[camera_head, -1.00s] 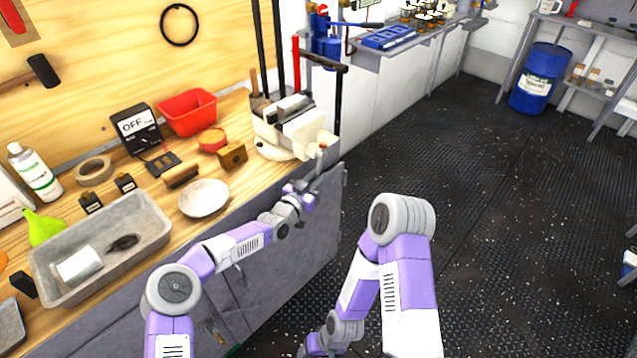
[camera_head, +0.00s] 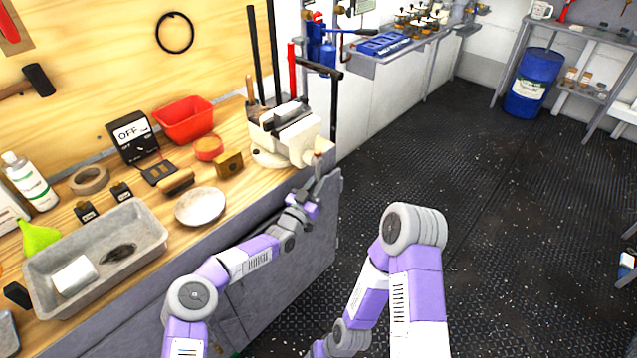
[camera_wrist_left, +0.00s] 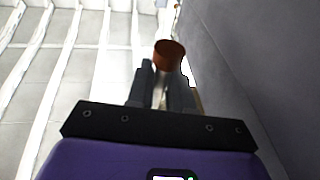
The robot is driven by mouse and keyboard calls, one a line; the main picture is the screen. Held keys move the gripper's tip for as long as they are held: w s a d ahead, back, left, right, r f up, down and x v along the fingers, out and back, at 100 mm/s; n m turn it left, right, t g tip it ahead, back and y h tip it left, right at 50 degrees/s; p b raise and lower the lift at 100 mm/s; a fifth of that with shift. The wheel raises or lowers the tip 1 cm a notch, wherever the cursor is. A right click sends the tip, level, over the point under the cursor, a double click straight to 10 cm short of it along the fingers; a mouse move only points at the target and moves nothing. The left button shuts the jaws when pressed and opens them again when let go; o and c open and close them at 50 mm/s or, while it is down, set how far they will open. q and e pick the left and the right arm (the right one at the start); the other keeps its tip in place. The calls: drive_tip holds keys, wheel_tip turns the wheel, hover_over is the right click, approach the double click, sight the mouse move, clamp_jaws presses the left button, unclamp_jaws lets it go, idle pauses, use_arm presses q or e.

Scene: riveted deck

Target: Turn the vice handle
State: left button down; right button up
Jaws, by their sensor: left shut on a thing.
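The cream vice (camera_head: 288,136) stands at the right end of the wooden bench. Its handle (camera_head: 318,157) shows as a small reddish-brown end at the vice's front, just past the bench edge. My left gripper (camera_head: 317,171) reaches up to it from below and is shut on the handle. In the left wrist view the round reddish-brown handle end (camera_wrist_left: 169,54) sticks out beyond the dark fingers of my left gripper (camera_wrist_left: 162,78). The rest of the handle is mostly hidden by the fingers. My right arm comes in at the bottom; its gripper is out of view.
Close to the vice are a brass-coloured block (camera_head: 229,164), a red round tin (camera_head: 208,148) and a white dish (camera_head: 201,206). Long-handled tools (camera_head: 292,70) stand behind it. A grey tray (camera_head: 150,243) lies at left.

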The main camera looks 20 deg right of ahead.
use_arm(q)
drive_tip(key=c, duration=1.1)
unclamp_jaws()
drive_tip(key=shift+w+a+r, duration=0.25)
drive_tip(key=shift+w, duration=0.1)
drive_tip(key=shift+s, duration=0.1)
drive_tip(key=shift+d+f, duration=0.1)
drive_tip(key=s+a+p, duration=0.4)
drive_tip(key=s+a, duration=0.4)
drive_tip(key=a, duration=0.2)
drive_tip(key=shift+s, duration=0.35)
drive_tip(key=shift+f, duration=0.15)
